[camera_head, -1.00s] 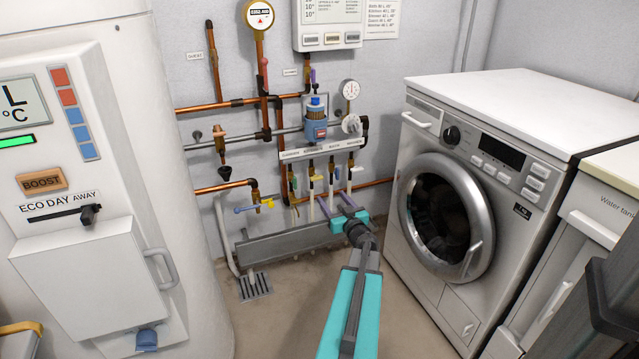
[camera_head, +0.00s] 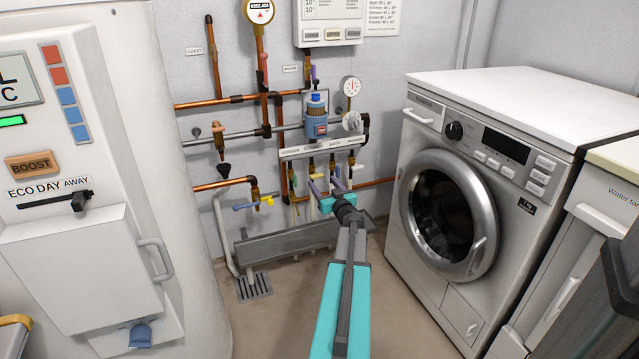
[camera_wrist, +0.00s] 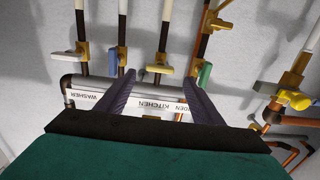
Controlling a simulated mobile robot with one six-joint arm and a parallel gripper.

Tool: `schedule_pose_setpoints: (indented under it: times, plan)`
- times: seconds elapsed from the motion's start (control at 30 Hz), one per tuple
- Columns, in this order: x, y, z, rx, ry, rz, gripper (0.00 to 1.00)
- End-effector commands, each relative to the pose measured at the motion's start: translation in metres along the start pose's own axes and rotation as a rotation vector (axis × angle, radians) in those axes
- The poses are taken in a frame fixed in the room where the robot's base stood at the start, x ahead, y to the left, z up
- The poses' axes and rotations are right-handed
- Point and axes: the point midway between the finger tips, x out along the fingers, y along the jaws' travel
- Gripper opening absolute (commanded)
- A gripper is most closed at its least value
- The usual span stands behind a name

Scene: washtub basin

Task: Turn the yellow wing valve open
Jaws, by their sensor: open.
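The yellow wing valve (camera_head: 316,176) hangs on a thin pipe of the wall manifold, near the KITCHEN label. In the wrist view its yellow handle (camera_wrist: 158,69) shows between my two fingertips, just beyond them; I cannot tell the remaining distance. My gripper (camera_head: 326,186) is open, its purple fingers pointing up at the manifold; it also shows in the wrist view (camera_wrist: 158,80). No contact with the valve is visible. My gripper hides part of the lower pipes in the head view.
The white label strip (camera_wrist: 150,103) lies close by. A washing machine (camera_head: 480,190) stands right, a white boiler (camera_head: 130,70) left.

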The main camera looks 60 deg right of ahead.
Motion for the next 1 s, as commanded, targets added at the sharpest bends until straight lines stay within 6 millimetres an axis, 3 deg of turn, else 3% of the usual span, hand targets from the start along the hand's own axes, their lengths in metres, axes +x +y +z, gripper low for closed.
schedule_pose_setpoints:
  times: [0.2, 0.4, 0.83, 0.87, 1.0]
  plan:
    - [0.026, 0.001, 0.002, -0.001, 0.001, 0.0, 0.61]
    - [0.039, 0.001, 0.001, 0.0, 0.0, 0.001, 0.61]
    - [0.043, 0.001, -0.001, -0.001, 0.0, 0.002, 0.61]
    - [0.043, 0.001, -0.001, 0.0, 0.0, 0.002, 0.59]
    - [0.043, 0.002, 0.0, 0.0, 0.0, 0.002, 0.36]
